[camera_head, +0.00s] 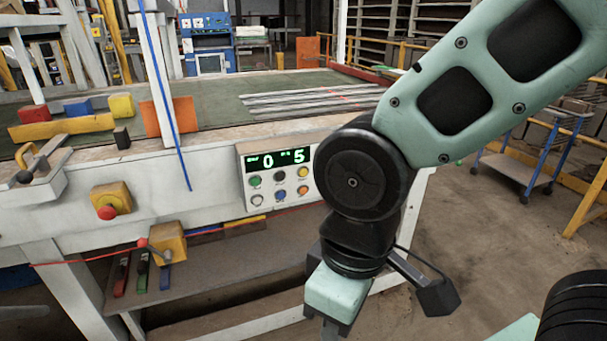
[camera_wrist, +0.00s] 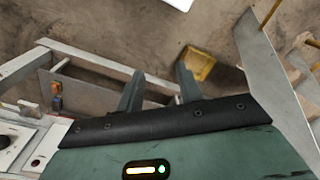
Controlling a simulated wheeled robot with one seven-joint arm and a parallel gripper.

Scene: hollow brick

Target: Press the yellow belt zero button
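The control panel (camera_head: 276,172) is on the front of the white conveyor table, with a green display reading 0 and 5. The yellow button (camera_head: 303,172) is at the right end of its upper row, beside a black button (camera_head: 279,176) and above an orange-red one (camera_head: 303,190). My gripper (camera_wrist: 159,70) points down to the right of and below the panel, apart from it. In the wrist view its two fingers stand apart with nothing between them. In the head view the fingertips are cut off by the bottom edge. I cannot make out the yellow button in the wrist view.
A red emergency knob on a yellow box (camera_head: 112,200) and a yellow lever box (camera_head: 168,242) protrude from the table front, left of the panel. A lower shelf (camera_head: 215,270) runs beneath. A blue cart (camera_head: 525,165) stands on open floor at right.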

